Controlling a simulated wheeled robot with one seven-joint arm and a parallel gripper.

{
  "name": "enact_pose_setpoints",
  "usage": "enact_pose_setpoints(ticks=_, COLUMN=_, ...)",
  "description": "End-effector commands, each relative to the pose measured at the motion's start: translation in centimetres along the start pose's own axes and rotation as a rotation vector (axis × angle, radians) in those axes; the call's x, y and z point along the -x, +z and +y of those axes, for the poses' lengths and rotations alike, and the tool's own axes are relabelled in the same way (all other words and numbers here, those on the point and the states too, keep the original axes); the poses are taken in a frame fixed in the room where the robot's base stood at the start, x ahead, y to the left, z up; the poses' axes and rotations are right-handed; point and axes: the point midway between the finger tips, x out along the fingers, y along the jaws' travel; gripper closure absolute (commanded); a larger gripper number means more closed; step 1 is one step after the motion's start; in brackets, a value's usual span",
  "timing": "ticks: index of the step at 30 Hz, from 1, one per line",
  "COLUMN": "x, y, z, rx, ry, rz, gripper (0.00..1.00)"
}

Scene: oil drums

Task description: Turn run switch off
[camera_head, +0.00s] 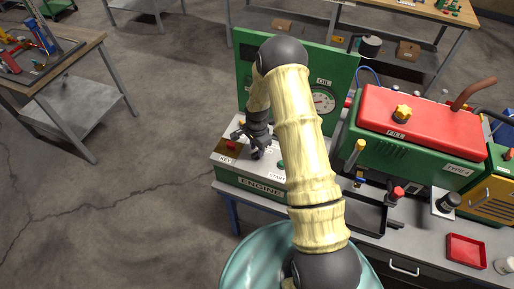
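The engine control panel (232,178) is a green box with a light top, labelled ENGINE on its front. A red knob (231,145) sits at its left above a KEY label, and a green button (281,164) sits near a START label. No switch labelled run can be read; the middle of the panel top is partly hidden by my gripper. My gripper (247,146) is dark and hangs low over that middle part, right of the red knob. Its fingers look spread apart with nothing visible between them. Whether it touches a control cannot be told.
A green upright board (245,72) with an OIL gauge (323,101) stands behind the panel. A red-and-green engine (420,118) stands to the right. A black tray (364,216) and red tray (466,251) lie on the bench. Floor to the left is clear.

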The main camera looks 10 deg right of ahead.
Motion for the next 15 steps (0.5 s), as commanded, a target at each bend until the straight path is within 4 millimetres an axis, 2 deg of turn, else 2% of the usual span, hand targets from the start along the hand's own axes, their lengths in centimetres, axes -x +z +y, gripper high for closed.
enact_pose_setpoints(ticks=6, x=-1.3, y=0.0, z=0.0, rx=-0.001, ry=0.000, rz=-0.001, gripper=0.67)
enact_pose_setpoints(ticks=13, x=-1.4, y=0.0, z=0.0, rx=-0.001, ry=-0.001, rz=0.000, gripper=0.67)
enact_pose_setpoints(ticks=14, x=-1.4, y=0.0, z=0.0, rx=-0.001, ry=-0.001, rz=0.000, gripper=0.69)
enact_pose_setpoints(ticks=15, x=-1.4, y=0.0, z=0.0, rx=-0.001, ry=-0.001, rz=0.000, gripper=0.77)
